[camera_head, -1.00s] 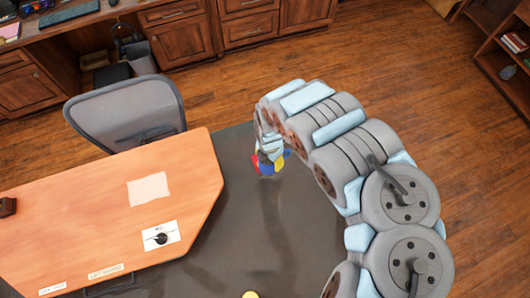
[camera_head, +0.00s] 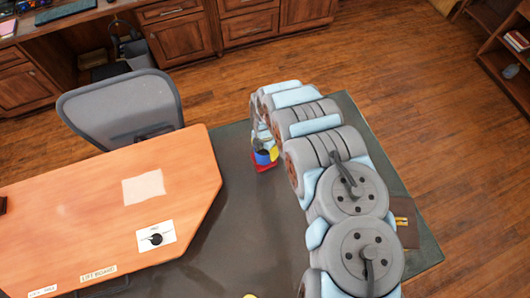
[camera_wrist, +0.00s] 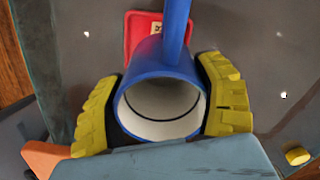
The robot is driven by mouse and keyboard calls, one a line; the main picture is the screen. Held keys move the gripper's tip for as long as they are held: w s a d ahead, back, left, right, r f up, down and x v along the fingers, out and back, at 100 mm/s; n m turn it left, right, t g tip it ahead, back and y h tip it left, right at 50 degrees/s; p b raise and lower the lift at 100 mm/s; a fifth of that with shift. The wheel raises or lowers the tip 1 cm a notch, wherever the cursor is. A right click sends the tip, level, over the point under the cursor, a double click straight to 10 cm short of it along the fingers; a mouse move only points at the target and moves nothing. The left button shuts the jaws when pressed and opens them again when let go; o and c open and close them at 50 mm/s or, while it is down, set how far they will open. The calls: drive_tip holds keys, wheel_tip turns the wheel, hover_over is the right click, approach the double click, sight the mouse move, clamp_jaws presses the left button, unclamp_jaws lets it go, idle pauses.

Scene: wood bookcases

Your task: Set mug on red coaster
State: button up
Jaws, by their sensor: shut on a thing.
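A blue mug with a white inside (camera_wrist: 158,66) is held between the yellow fingertips of my gripper (camera_wrist: 162,106) in the wrist view. Its opening faces the camera, and its blue handle points up the picture. The red coaster (camera_wrist: 138,28) shows behind the mug at the top, partly covered by it. In the head view the mug (camera_head: 262,157) is at my gripper (camera_head: 267,151), right over the red coaster (camera_head: 264,168). My arm hides part of this area. I cannot tell whether the mug touches the coaster.
The coaster lies on a dark grey surface (camera_head: 240,225), bare in front of it. An orange-topped desk (camera_head: 95,215) with a white card (camera_head: 156,237) stands at the left. A grey chair (camera_head: 122,110) is behind it. A yellow round piece (camera_wrist: 298,156) lies at lower right.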

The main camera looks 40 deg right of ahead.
sight(265, 153)
drive_tip(key=shift+w+d+f, duration=0.15)
drive_tip(key=shift+w+f, duration=0.05)
drive_tip(key=shift+f, duration=0.05)
drive_tip(key=shift+w+d+f, duration=0.15)
drive_tip(key=shift+f, duration=1.6)
drive_tip(key=shift+f, duration=0.15)
drive_tip(key=o, duration=1.2)
drive_tip(key=shift+o, duration=0.2)
